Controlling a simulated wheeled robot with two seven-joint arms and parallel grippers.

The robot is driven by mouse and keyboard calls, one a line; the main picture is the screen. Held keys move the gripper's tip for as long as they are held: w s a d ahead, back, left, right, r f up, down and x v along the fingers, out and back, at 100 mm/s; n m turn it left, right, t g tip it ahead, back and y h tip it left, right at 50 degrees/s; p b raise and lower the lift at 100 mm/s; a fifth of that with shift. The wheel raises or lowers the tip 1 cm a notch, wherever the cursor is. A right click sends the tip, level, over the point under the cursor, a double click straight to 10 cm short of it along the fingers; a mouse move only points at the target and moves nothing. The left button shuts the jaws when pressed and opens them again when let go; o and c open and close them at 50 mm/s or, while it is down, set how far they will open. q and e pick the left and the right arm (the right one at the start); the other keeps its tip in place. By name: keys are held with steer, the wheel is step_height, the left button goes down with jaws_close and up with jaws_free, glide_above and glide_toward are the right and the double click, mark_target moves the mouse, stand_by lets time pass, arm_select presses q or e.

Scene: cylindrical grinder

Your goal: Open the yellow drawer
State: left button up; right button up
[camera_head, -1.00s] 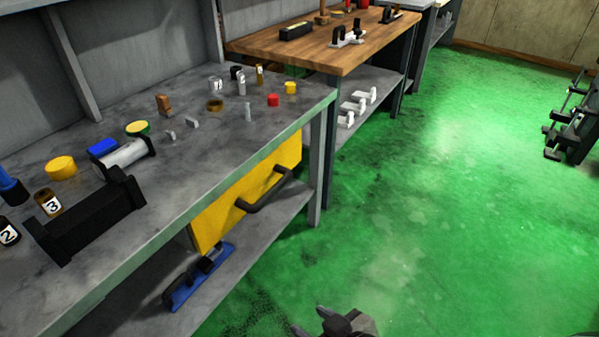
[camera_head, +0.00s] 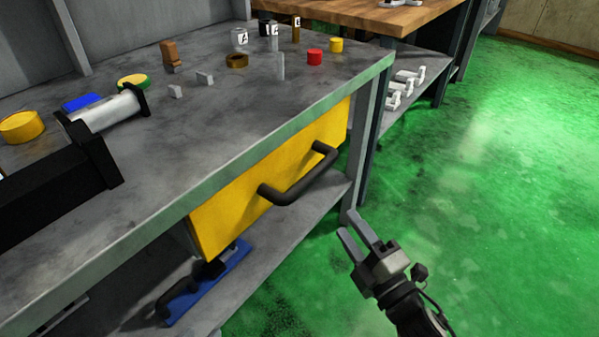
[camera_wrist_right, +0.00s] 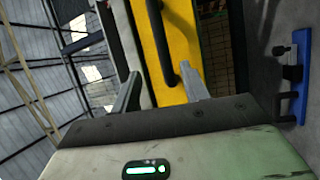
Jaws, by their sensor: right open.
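The yellow drawer (camera_head: 235,213) hangs under the grey workbench top, its front in line under the bench edge, so it looks closed. Its dark bar handle (camera_head: 298,182) runs across the front. My right gripper (camera_head: 359,232) is open and empty, to the right of and below the handle, with its fingers pointing toward the drawer. A clear gap separates the fingers from the handle. In the right wrist view, the yellow drawer front (camera_wrist_right: 183,30) and the handle (camera_wrist_right: 160,45) appear ahead, between the open fingers (camera_wrist_right: 163,92). My left gripper cannot be made out.
The grey workbench (camera_head: 190,140) carries a black block (camera_head: 50,195), a yellow lid (camera_head: 21,126) and several small parts. A blue clamp-like tool (camera_head: 215,285) lies on the lower shelf. A bench leg (camera_head: 362,150) stands right of the drawer. The green floor (camera_head: 480,190) is open.

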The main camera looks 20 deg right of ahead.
mark_target(315, 181)
steer(key=x, duration=1.6)
steer(key=shift+a+n+b, duration=0.2)
steer(key=shift+n+b, duration=0.1)
steer(key=shift+b, duration=0.15)
steer(key=shift+f, duration=0.15)
jaws_close()
